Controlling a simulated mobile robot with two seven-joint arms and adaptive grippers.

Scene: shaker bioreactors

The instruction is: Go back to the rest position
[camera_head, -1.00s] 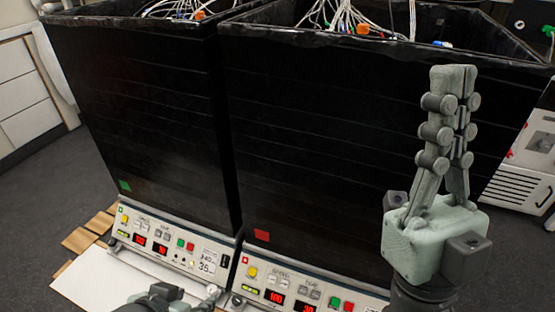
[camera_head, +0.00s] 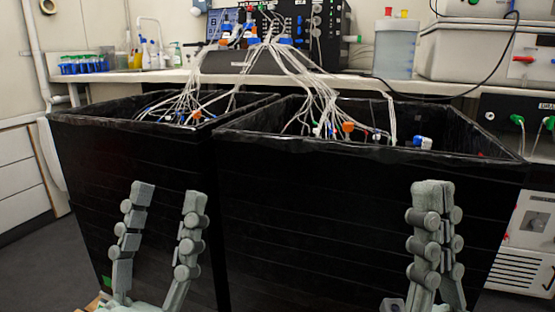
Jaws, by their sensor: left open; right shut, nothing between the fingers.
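My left gripper (camera_head: 167,195) is at the lower left of the head view, pointing up. Its two fingers stand apart with nothing between them, in front of the left black shaker box (camera_head: 85,170). My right gripper (camera_head: 433,190) is at the lower right, also pointing up. Its fingers are closed together and hold nothing, in front of the right black shaker box (camera_head: 320,215). The lower parts of both grippers are cut off by the bottom edge of the view.
Bundles of white cables (camera_head: 300,75) run from the boxes up to a black control unit (camera_head: 335,30) on the bench (camera_head: 150,77) behind. A blue tube rack (camera_head: 82,68) and a translucent container (camera_head: 395,48) stand on the bench. Grey floor (camera_head: 45,265) shows at the left.

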